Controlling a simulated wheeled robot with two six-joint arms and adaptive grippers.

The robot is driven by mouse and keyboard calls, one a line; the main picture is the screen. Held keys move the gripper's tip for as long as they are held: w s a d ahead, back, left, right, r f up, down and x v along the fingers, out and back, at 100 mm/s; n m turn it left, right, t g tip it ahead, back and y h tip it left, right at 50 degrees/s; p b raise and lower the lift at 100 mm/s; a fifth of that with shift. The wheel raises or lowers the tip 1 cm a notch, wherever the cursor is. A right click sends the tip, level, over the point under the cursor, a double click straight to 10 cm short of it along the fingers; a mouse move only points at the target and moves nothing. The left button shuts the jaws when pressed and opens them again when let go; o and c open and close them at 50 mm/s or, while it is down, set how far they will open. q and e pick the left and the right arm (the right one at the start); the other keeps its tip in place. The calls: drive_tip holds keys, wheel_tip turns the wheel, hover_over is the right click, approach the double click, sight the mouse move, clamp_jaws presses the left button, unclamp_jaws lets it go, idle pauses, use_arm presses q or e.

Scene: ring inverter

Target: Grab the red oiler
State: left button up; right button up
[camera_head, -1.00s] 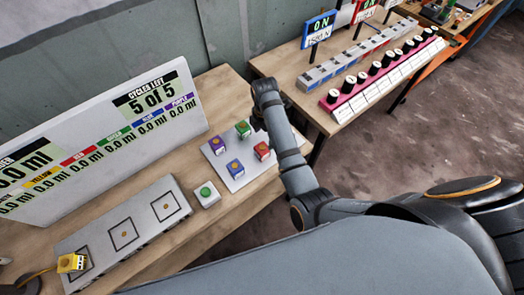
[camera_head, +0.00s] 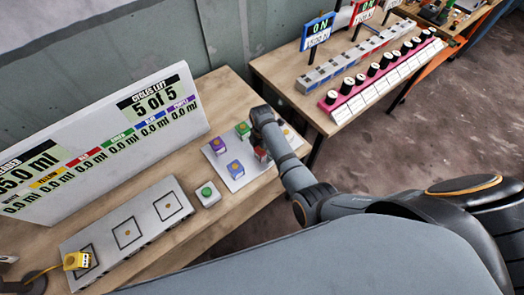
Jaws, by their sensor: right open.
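The red oiler (camera_head: 261,155) is a small red block on the white tray (camera_head: 233,182), partly hidden by my right arm. My right gripper (camera_head: 259,143) is over the tray, right at the red oiler, and is open. My wrist hides most of its fingers, so I cannot tell whether they touch the oiler. A purple oiler (camera_head: 217,145), a green oiler (camera_head: 242,129) and a blue oiler (camera_head: 235,168) stand on the same tray. My left gripper is not in view.
A yellow oiler (camera_head: 76,261) sits on the left square of a grey plate (camera_head: 147,229). A green button box (camera_head: 207,194) stands between plate and tray. A white display board (camera_head: 100,150) stands behind. A second table with knobs (camera_head: 372,69) is at the upper right.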

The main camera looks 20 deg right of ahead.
drive_tip(key=shift+f, duration=0.45)
drive_tip(key=c, duration=1.3)
drive_tip(key=shift+r, duration=0.15)
